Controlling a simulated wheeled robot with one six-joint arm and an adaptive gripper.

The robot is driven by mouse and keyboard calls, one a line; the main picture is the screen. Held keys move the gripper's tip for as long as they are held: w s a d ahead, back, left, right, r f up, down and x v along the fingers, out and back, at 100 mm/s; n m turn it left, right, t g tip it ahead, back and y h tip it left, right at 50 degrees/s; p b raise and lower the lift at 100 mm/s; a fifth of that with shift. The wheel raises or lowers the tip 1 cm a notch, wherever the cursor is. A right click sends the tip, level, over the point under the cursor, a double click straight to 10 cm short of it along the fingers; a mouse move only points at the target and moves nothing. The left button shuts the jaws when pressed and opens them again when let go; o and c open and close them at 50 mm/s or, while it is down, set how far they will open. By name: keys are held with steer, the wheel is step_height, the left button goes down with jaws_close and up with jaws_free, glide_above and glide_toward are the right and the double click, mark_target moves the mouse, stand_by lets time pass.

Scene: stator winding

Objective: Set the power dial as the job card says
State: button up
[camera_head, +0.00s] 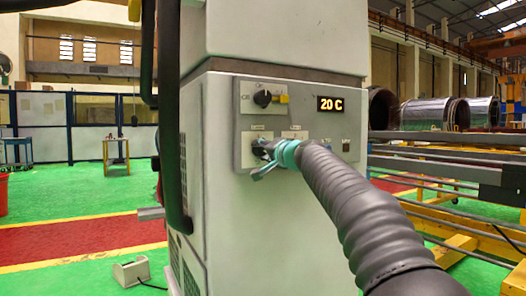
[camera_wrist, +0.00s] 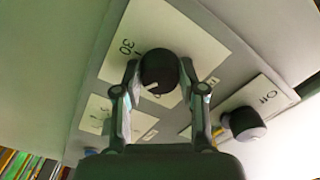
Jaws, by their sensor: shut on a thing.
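The control panel (camera_head: 305,103) is on the front of a pale cabinet. A round black dial (camera_wrist: 159,70) with a short white mark sits on a white plate (camera_wrist: 185,28) printed with 30. The mark points to the lower left in the wrist view; the number it meets is not readable. My gripper (camera_wrist: 161,68) is shut on this dial, one finger on each side. In the head view my gripper (camera_head: 264,153) reaches the panel's lower left and mostly hides the dial. A lit display (camera_head: 331,104) reads 20 C. I cannot make out a job card.
A second black knob (camera_wrist: 243,123) with an OFF plate is close beside one finger in the wrist view. In the head view a black switch (camera_head: 262,98) is above my gripper. Small buttons (camera_head: 346,145) are at the panel's lower right. Yellow-framed rails stand right of the cabinet.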

stand_by(0.4)
steer(key=o, duration=1.1)
steer(key=shift+o, duration=0.2)
steer(key=v, duration=1.2)
steer(key=shift+w, duration=0.1)
